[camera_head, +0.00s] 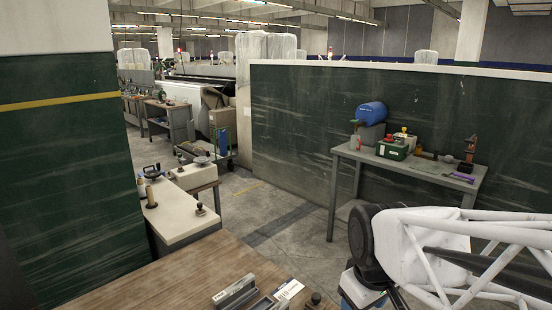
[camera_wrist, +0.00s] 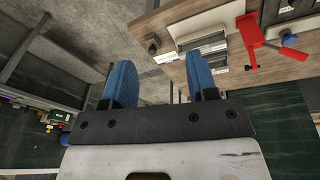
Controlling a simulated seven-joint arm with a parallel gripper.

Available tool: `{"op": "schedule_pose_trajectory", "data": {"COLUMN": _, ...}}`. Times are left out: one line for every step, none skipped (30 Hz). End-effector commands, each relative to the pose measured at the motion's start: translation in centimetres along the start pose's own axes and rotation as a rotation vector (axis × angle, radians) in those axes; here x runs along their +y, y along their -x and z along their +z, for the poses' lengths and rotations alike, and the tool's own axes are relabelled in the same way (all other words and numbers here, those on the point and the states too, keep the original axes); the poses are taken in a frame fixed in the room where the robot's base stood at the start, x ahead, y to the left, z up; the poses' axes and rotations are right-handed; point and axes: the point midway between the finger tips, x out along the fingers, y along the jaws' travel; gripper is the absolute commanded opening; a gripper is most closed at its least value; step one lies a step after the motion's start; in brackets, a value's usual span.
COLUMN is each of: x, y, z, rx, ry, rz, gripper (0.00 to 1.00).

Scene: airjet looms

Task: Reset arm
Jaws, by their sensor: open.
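My gripper shows in the wrist view (camera_wrist: 160,85), its two blue fingers spread apart with nothing between them. It hangs over the concrete floor beside a wooden table. In the head view my white lattice arm comes in from the lower right, and the blue gripper end (camera_head: 362,290) is partly cut off by the bottom edge. The gripper is not touching any object that I can see.
The wooden table (camera_head: 165,275) holds grey trays (camera_head: 236,292) and a small dark knob. In the wrist view a red tool (camera_wrist: 252,42) lies on it. A grey workbench (camera_head: 400,160) with a blue container (camera_head: 371,112) and green box (camera_head: 392,149) stands by the green wall.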

Motion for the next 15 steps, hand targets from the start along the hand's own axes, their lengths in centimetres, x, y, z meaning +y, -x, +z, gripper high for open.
{"op": "schedule_pose_trajectory", "data": {"x": 0.1, "y": 0.6, "z": 1.1, "rx": 0.009, "ry": -0.077, "rz": 0.007, "gripper": 0.53}}
{"op": "schedule_pose_trajectory", "data": {"x": 0.1, "y": 1.0, "z": 1.7, "rx": 0.014, "ry": -0.125, "rz": 0.011, "gripper": 0.53}}
{"op": "schedule_pose_trajectory", "data": {"x": 0.1, "y": 1.3, "z": 2.5, "rx": 0.018, "ry": -0.187, "rz": 0.014, "gripper": 0.53}}
{"op": "schedule_pose_trajectory", "data": {"x": 0.1, "y": 1.5, "z": 3.0, "rx": 0.021, "ry": -0.230, "rz": 0.016, "gripper": 0.53}}
{"op": "schedule_pose_trajectory", "data": {"x": 0.1, "y": 1.8, "z": 3.5, "rx": 0.025, "ry": -0.271, "rz": 0.018, "gripper": 0.53}}
{"op": "schedule_pose_trajectory", "data": {"x": 0.1, "y": 2.1, "z": 4.1, "rx": 0.029, "ry": -0.321, "rz": 0.021, "gripper": 0.53}}
{"op": "schedule_pose_trajectory", "data": {"x": 0.0, "y": 2.2, "z": 4.5, "rx": 0.031, "ry": -0.354, "rz": 0.022, "gripper": 0.53}}
{"op": "schedule_pose_trajectory", "data": {"x": 0.0, "y": 2.3, "z": 4.9, "rx": 0.034, "ry": -0.384, "rz": 0.024, "gripper": 0.53}}
{"op": "schedule_pose_trajectory", "data": {"x": 0.0, "y": 2.5, "z": 5.3, "rx": 0.038, "ry": -0.418, "rz": 0.025, "gripper": 0.53}}
{"op": "schedule_pose_trajectory", "data": {"x": 0.0, "y": 2.6, "z": 5.6, "rx": 0.040, "ry": -0.441, "rz": 0.026, "gripper": 0.53}}
{"op": "schedule_pose_trajectory", "data": {"x": -0.1, "y": 2.7, "z": 5.8, "rx": 0.042, "ry": -0.460, "rz": 0.027, "gripper": 0.53}}
{"op": "schedule_pose_trajectory", "data": {"x": -0.1, "y": 2.8, "z": 6.0, "rx": 0.043, "ry": -0.479, "rz": 0.028, "gripper": 0.53}}
{"op": "schedule_pose_trajectory", "data": {"x": -0.1, "y": 2.8, "z": 6.1, "rx": 0.043, "ry": -0.490, "rz": 0.028, "gripper": 0.53}}
{"op": "schedule_pose_trajectory", "data": {"x": -0.1, "y": 2.8, "z": 6.2, "rx": 0.044, "ry": -0.499, "rz": 0.028, "gripper": 0.53}}
{"op": "schedule_pose_trajectory", "data": {"x": -0.1, "y": 2.9, "z": 6.3, "rx": 0.044, "ry": -0.505, "rz": 0.028, "gripper": 0.53}}
